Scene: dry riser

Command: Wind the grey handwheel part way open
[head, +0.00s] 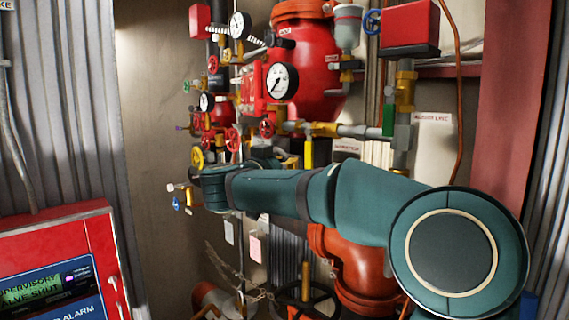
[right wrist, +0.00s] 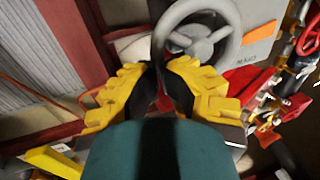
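The grey handwheel (right wrist: 197,35) shows in the right wrist view at the top middle, with a round hub and spokes in front of a light grey plate. My right gripper (right wrist: 163,72) has its yellow fingers at the lower left of the wheel's rim, one on each side of that part. The fingertips look close together, but I cannot tell whether they pinch the rim. In the head view my right arm reaches across to the left, and I cannot make out the grey handwheel or the fingers clearly there. My left gripper is not in view.
A red riser vessel (head: 303,70) with gauges, red handwheels and brass fittings stands behind my arm. A red alarm cabinet (head: 95,235) is at lower left. A dark handwheel (head: 318,297) is below my arm. A red post (head: 505,100) stands at right. Bare wall lies left of the pipework.

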